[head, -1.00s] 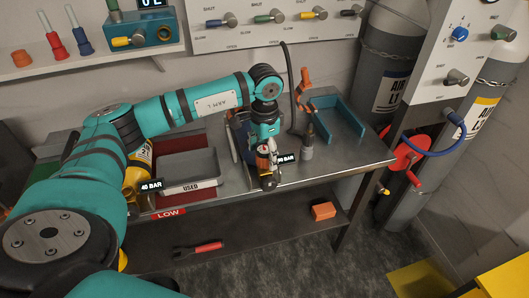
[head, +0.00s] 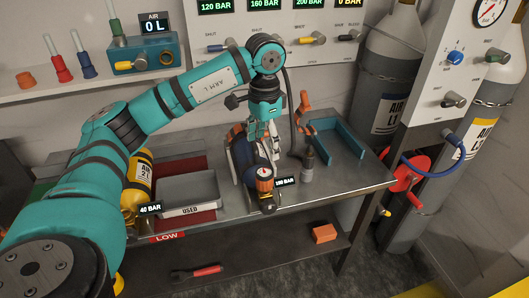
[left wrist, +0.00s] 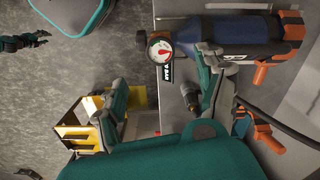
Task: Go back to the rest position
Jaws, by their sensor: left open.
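My left gripper (head: 262,132) is open and empty, pointing down over the bench, with its arm coming in from the left. Below it is a dark blue cylinder (head: 242,158) with a round gauge and a 190 BAR tag at its near end. The cylinder also shows in the left wrist view (left wrist: 238,32), held by orange-ended clamps, with the gauge (left wrist: 160,47) at its left end. The gripper's fingers partly cover the cylinder. I cannot tell the exact gap between them. My right gripper is in neither view.
The steel bench (head: 345,178) also holds a grey USED tray (head: 190,191), a yellow cylinder (head: 138,178), a fitting (head: 308,163) and a blue-green bracket (head: 345,135). A valve panel (head: 285,35) stands behind. Tall grey gas cylinders (head: 385,75) stand at the right.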

